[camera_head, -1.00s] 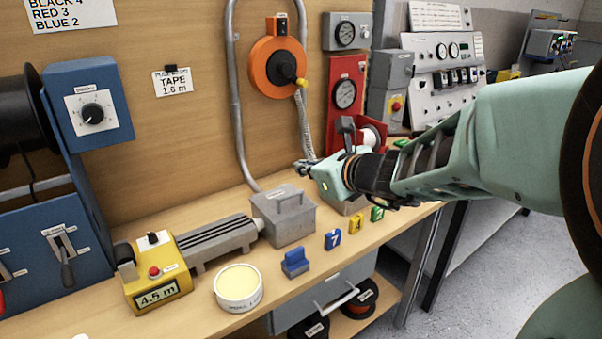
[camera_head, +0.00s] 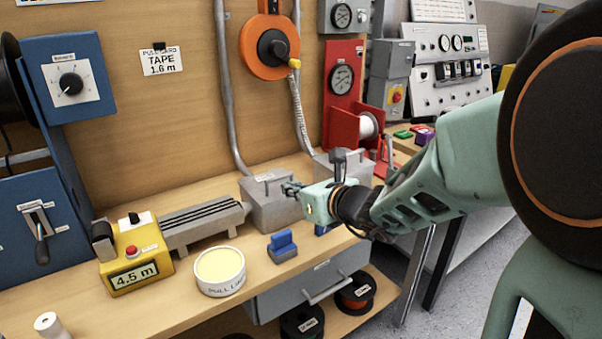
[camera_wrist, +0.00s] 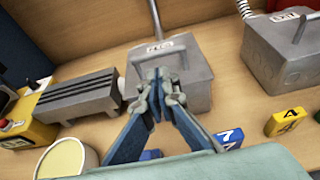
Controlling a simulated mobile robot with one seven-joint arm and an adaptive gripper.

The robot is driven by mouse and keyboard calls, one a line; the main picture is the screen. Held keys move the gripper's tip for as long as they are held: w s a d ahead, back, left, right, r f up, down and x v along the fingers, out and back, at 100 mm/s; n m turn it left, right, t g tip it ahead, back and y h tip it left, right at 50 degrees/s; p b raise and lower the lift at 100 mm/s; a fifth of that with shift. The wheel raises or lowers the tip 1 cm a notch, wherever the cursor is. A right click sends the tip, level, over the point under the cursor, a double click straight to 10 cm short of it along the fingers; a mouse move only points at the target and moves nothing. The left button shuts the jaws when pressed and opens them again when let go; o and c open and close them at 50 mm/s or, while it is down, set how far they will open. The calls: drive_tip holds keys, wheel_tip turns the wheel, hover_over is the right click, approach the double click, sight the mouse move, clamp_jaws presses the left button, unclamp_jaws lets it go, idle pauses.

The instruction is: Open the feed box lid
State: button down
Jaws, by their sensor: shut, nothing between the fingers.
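Two grey metal boxes with lids and bar handles stand on the bench. The left grey box (camera_head: 268,211) has its lid down, and its label is too small to read surely. It also shows in the wrist view (camera_wrist: 195,88), with a conduit rising behind it. The right grey box (camera_head: 326,165) is partly behind my gripper; it shows at the upper right of the wrist view (camera_wrist: 262,62), lid also down. My gripper (camera_head: 292,188) is shut and empty at the left box's right side. In the wrist view the fingertips (camera_wrist: 160,84) overlap its handle; contact cannot be told.
A yellow meter unit (camera_head: 137,255), a white tub (camera_head: 220,272) and a blue block (camera_head: 282,247) stand left and in front of the boxes. Numbered blocks, including a yellow one (camera_wrist: 285,121), lie right of my gripper. A red stand with a spool (camera_head: 358,125) is behind.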

drive_tip(key=x, duration=0.2)
drive_tip(key=shift+w+a, duration=0.15)
drive_tip(key=shift+w, duration=0.05)
drive_tip(key=shift+r, duration=0.1)
